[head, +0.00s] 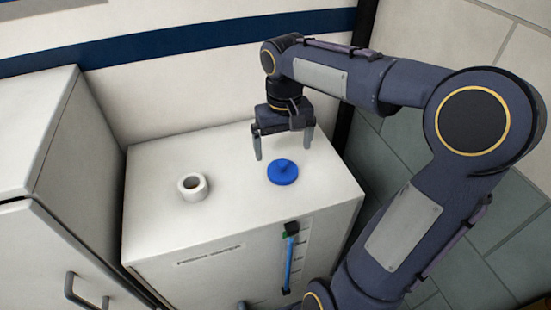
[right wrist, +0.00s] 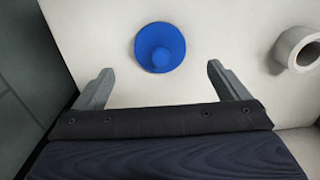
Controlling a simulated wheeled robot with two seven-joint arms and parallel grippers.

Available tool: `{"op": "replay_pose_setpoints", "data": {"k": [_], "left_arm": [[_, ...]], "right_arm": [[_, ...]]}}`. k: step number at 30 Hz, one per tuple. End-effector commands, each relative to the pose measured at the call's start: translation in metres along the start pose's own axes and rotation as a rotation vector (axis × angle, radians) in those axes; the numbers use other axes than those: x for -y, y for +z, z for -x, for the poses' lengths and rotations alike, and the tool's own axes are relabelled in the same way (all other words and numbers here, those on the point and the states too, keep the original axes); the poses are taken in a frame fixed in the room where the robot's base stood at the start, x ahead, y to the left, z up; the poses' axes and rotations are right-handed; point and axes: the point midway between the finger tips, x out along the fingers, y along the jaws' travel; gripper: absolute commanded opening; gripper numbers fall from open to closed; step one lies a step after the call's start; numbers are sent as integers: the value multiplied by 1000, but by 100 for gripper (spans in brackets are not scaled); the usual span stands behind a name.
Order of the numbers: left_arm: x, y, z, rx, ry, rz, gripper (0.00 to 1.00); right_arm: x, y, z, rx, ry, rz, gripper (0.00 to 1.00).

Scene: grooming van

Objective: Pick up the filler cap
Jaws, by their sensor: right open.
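The filler cap is a blue round disc with a raised knob (head: 283,172), lying on top of the white water tank (head: 150,235). In the right wrist view the blue cap (right wrist: 160,47) shows ahead of the fingertips and between their lines. My right gripper (head: 283,150) is open and empty, pointing down above the tank top, just behind the cap in the head view. Its two grey fingers also show in the right wrist view (right wrist: 160,80), apart from the cap. My left gripper is not in view.
A white ring-shaped filler neck (head: 192,187) stands on the tank top left of the cap. A blue level gauge (head: 290,262) is on the tank's front. A white cabinet (head: 35,140) stands at the left, and a wall is behind. The tank top around the cap is clear.

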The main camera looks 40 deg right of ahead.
Motion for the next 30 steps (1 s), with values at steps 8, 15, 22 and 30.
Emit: {"op": "replay_pose_setpoints", "data": {"k": [8, 15, 22, 30], "left_arm": [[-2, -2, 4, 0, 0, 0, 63], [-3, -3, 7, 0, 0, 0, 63], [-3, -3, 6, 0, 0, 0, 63], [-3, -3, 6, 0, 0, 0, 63]], "right_arm": [[0, -1, -34, 5, -2, 2, 95], [-1, -3, -66, 2, -1, 2, 95], [-1, -4, -69, -1, -1, 2, 95], [-1, -4, -69, -1, -2, 2, 66]]}}
